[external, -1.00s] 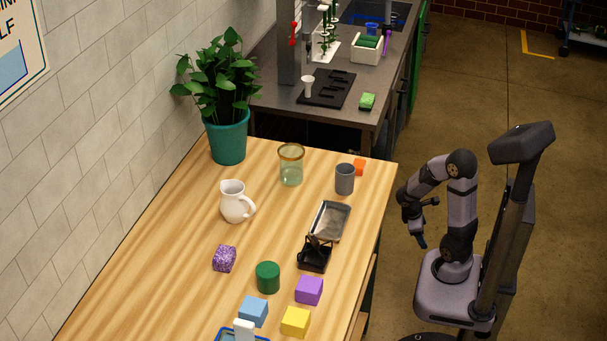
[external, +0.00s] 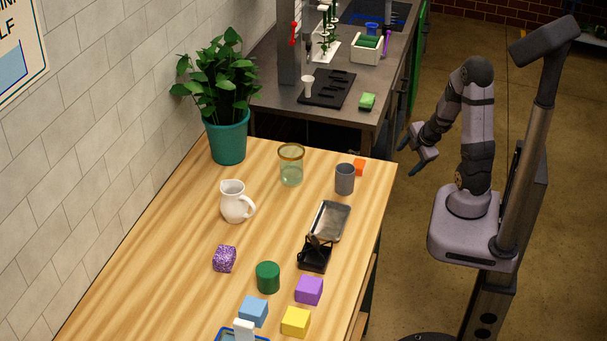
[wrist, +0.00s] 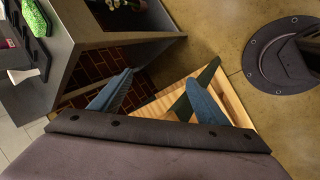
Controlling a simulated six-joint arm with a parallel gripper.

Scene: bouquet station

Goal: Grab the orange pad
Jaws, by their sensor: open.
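The orange pad (external: 359,167) is a small orange block on the wooden table (external: 190,270), near its far right corner. It is just behind and right of the grey cup (external: 345,179), which partly hides it. My gripper (external: 409,158) is off the table's right edge, to the right of the pad and apart from it. In the wrist view my gripper (wrist: 160,92) has its blue-grey fingers spread with nothing between them. A corner of the wooden tabletop (wrist: 238,104) shows beyond the fingers. I cannot make out the pad there.
A glass jar (external: 291,166), a white pitcher (external: 235,202), a metal tray (external: 330,221) and a black holder (external: 314,256) stand on the table. Several coloured blocks are nearer the front. A dark counter (external: 283,97) with a green sponge (external: 367,101) is behind.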

